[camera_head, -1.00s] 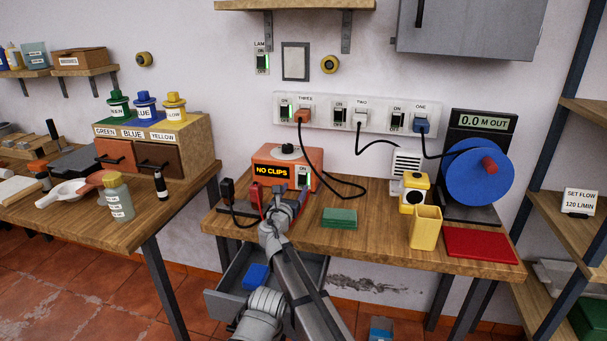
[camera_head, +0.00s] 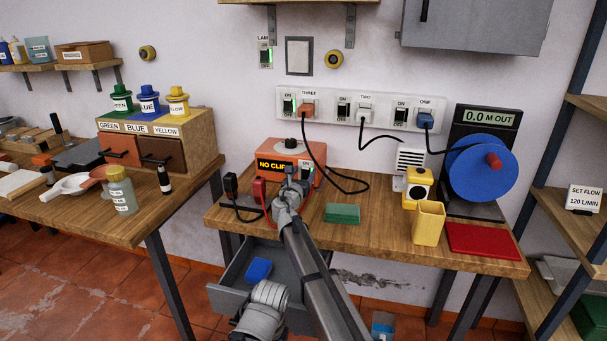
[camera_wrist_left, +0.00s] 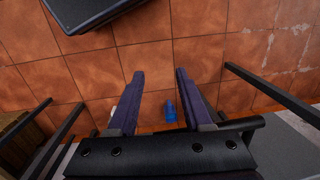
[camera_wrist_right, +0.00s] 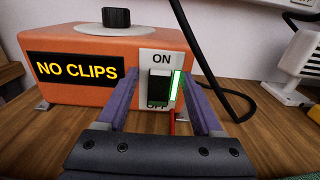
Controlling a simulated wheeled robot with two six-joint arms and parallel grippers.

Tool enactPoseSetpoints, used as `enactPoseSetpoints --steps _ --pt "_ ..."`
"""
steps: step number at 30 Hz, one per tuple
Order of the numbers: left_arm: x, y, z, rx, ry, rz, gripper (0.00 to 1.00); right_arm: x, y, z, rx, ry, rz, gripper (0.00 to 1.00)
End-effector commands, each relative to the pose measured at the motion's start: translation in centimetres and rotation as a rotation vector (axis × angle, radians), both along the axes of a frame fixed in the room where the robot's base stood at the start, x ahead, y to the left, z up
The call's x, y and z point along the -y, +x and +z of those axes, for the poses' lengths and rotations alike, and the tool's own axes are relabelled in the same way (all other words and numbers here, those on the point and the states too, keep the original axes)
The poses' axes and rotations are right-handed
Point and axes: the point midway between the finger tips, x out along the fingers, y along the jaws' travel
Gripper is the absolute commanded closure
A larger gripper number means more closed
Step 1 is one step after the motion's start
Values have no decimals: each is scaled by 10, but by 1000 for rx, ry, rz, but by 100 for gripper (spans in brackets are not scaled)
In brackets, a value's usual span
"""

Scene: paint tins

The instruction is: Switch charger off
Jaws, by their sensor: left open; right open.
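The charger is an orange box (camera_head: 273,163) on the middle bench, with a yellow "NO CLIPS" display and a dark knob on top. In the right wrist view the charger (camera_wrist_right: 90,92) shows its switch (camera_wrist_right: 159,88), a black rocker on a white plate marked ON above and OFF below. A green light strip beside the rocker is lit. My right gripper (camera_wrist_right: 160,80) is open, its fingers on either side of the switch plate; contact cannot be told. In the head view my right gripper (camera_head: 293,176) partly hides the switch. My left gripper (camera_wrist_left: 160,75) is open and empty above the tiled floor.
Black cable (camera_head: 335,184) loops behind the charger on the right. Red and black clips (camera_head: 259,192) stand at its left front. A green block (camera_head: 342,213) lies to the right. A power strip (camera_head: 380,108) is on the wall. An open drawer (camera_head: 240,290) hangs below.

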Motion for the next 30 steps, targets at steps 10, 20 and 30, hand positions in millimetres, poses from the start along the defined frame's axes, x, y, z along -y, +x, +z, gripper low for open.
enactPoseSetpoints --steps 10,20,30 --pt "0 0 0 0 0 0 50 0 -1 0 0 0 0 50" --pt "0 0 0 0 0 0 50 0 -1 0 0 0 0 88" --pt "0 0 -1 0 0 0 50 0 -1 -1 2 -1 0 100"
